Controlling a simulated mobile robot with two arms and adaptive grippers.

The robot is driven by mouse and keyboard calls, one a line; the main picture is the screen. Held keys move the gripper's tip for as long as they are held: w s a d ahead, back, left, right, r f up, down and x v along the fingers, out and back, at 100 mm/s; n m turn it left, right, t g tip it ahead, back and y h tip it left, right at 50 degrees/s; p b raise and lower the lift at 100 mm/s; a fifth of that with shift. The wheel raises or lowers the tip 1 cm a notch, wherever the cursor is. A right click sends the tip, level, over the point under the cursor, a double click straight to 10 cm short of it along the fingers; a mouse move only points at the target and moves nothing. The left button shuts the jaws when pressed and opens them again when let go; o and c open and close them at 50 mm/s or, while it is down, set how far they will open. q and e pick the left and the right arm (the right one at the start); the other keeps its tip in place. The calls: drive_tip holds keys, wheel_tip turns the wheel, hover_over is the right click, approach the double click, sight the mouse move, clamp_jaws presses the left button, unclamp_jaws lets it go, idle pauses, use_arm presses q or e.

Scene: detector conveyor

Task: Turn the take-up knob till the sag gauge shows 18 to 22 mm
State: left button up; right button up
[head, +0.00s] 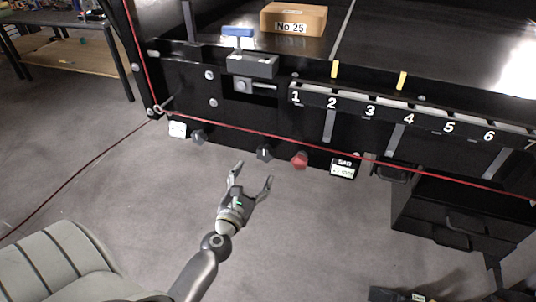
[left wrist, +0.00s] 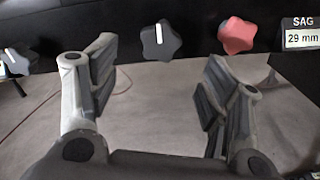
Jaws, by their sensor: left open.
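The sag gauge (head: 343,169) is a small display at the right end of the row of knobs; in the left wrist view the gauge (left wrist: 303,38) reads 29 mm. A black star-shaped knob (head: 264,153) with a white pointer line sits mid-row; in the left wrist view this knob (left wrist: 161,41) has its line upright. A red knob (head: 300,160) is between it and the gauge. A dark grey knob (head: 198,137) is farther left. No take-up label is readable. My left gripper (head: 254,173) is open and empty, just short of the black knob, not touching it.
A thin red cord (head: 240,131) runs along the conveyor front above the knobs. A numbered rail (head: 410,118) is at the right, with black drawers (head: 450,205) below. A grey seat (head: 55,262) stands at bottom left. The floor around the gripper is clear.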

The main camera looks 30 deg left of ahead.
sight(264, 156)
use_arm(q)
drive_tip(key=x, duration=0.9)
drive_tip(key=shift+w+p, duration=0.1)
drive_tip(key=shift+p, duration=0.25)
drive_tip(key=shift+x, duration=0.75)
use_arm(e)
drive_tip(key=shift+w+d+r, duration=0.25)
drive_tip(key=shift+d+r, duration=0.05)
drive_tip(key=shift+r, duration=0.1)
use_arm(q)
drive_tip(key=shift+f, duration=0.1)
drive_tip(key=c, duration=1)
drive_tip(key=shift+c, duration=0.2)
use_arm(e)
drive_tip(key=shift+a, duration=0.15)
use_arm(q)
drive_tip(key=shift+m, duration=0.4)
